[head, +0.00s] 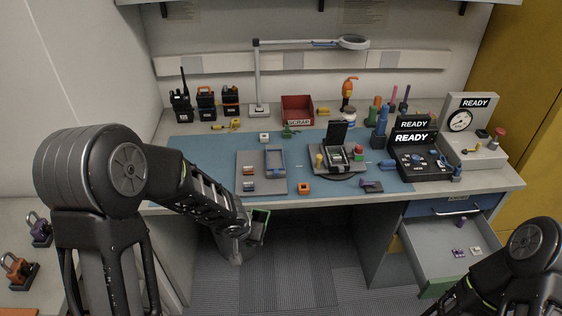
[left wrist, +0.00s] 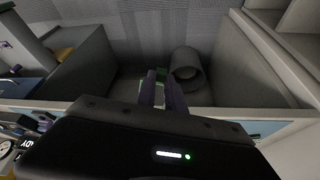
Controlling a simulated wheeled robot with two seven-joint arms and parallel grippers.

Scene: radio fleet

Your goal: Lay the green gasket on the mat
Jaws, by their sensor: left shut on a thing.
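The green gasket (left wrist: 162,74) shows as a small patch of green at my left fingertips in the left wrist view; most of it is hidden by the fingers. My left gripper (left wrist: 160,80) is shut on it. In the head view my left gripper (head: 259,228) hangs in front of the desk's front edge, below the desktop and away from the mat. The blue mat (head: 213,150) covers the middle of the desktop. My right arm enters at the lower right of the head view; its gripper is out of view.
A grey tray (head: 247,164), a black device with a raised lid (head: 338,134) and small loose parts stand on the mat. A red bin (head: 297,108) is behind. An open drawer (head: 431,250) juts out at the right. READY-labelled devices (head: 416,138) stand above it.

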